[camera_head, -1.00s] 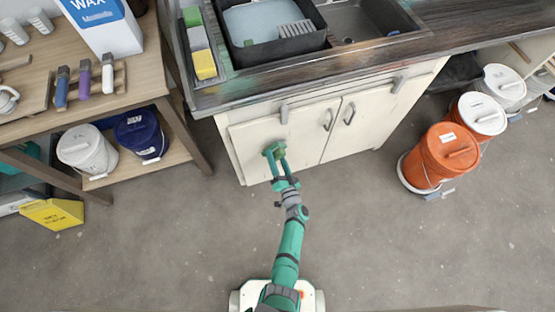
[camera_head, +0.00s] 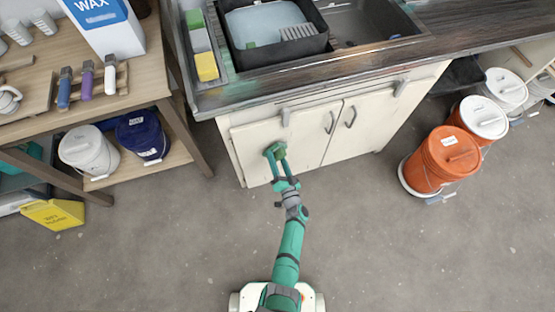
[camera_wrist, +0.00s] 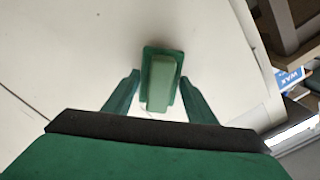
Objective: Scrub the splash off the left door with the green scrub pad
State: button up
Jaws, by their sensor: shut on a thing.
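My gripper (camera_head: 278,158) is shut on the green scrub pad (camera_head: 280,149), in front of the white left door (camera_head: 252,137) under the counter. In the wrist view the pad (camera_wrist: 161,80) sits between my two fingertips (camera_wrist: 160,88), with the door's pale face (camera_wrist: 90,50) behind it. The pad looks close to or against the door; I cannot tell whether it touches. No splash shows clearly on the visible part of the door; the pad and gripper hide the part behind them.
The right door (camera_head: 352,128) has a dark handle. Above is a counter with a sink (camera_head: 365,22) and a black tub (camera_head: 318,45). A wooden shelf (camera_head: 188,130) with buckets stands left. Orange buckets (camera_head: 436,165) stand right. The floor (camera_head: 380,240) around my base is clear.

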aim_at(285, 155)
jog(key=shift+w+a, duration=0.15)
jog(key=shift+w, duration=0.4)
jog(key=shift+w+d, duration=0.25)
jog(key=shift+d, duration=0.65)
jog(key=shift+w+d, duration=0.2)
jog(key=shift+d, duration=0.7)
jog(key=shift+w+d, duration=0.35)
jog(key=shift+d, duration=0.5)
jog(key=shift+w+d, duration=0.35)
jog(key=shift+d, duration=0.45)
jog(key=shift+s+a, duration=0.4)
jog(key=shift+a, duration=0.75)
jog(key=shift+s+a, duration=0.45)
jog(key=shift+a, duration=0.75)
jog(key=shift+s+a, duration=0.4)
jog(key=shift+a, duration=0.75)
jog(key=shift+v, duration=3)
jog(key=shift+s+d, duration=0.1)
